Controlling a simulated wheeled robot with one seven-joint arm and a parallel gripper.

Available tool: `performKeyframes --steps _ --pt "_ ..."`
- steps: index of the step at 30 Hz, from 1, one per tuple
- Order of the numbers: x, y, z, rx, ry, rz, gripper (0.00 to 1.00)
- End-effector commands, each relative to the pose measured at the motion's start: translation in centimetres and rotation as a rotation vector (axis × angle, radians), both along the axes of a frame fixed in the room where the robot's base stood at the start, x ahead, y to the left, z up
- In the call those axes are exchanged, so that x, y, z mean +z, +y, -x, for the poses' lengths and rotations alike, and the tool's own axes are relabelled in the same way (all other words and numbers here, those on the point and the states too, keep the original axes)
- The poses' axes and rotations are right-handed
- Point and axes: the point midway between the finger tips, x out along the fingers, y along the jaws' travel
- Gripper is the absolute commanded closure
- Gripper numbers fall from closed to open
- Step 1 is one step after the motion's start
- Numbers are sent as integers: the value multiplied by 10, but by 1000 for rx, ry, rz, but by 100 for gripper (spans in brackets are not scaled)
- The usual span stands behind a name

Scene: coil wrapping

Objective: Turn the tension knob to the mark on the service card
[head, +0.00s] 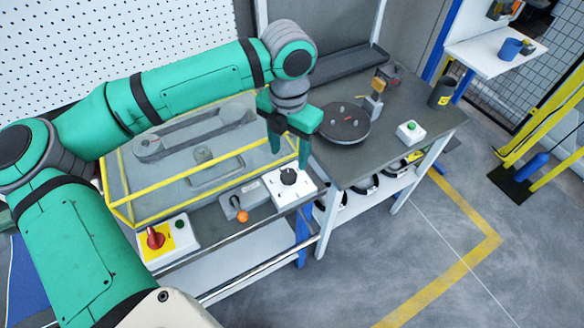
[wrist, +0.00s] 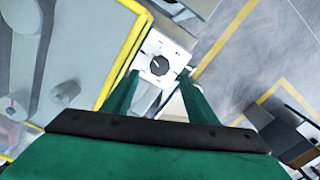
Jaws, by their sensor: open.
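The tension knob (head: 288,176) is black and round on a white panel box (head: 284,196) at the table's front edge. In the wrist view the knob (wrist: 158,65) shows a light pointer line and sits on its white plate (wrist: 172,46) with small marks around it. My gripper (head: 289,158) is open, pointing down just above and behind the knob. In the wrist view its two green fingers (wrist: 158,85) stand apart to either side below the knob, with nothing between them. Contact with the knob cannot be told. I cannot make out the service card.
A yellow-framed clear guard (head: 185,165) covers the belt to the left. A lever with an orange ball (head: 242,215) stands beside the knob box. A dark turntable (head: 343,122) and a green-button box (head: 410,131) are to the right.

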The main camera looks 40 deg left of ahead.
Motion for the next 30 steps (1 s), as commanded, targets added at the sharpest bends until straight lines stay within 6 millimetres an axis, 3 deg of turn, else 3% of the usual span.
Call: performKeyframes --steps 6,12,18,26,27,30 --pt "-41 -1 0 0 0 5 48" --pt "-68 -4 -2 -7 -1 4 48" --pt "-80 -4 -3 -9 -1 3 48" --pt "-82 -3 -2 -8 -2 2 48" --pt "-82 -3 -2 -7 -2 2 50" --pt "-81 -3 -2 -7 -2 2 74"
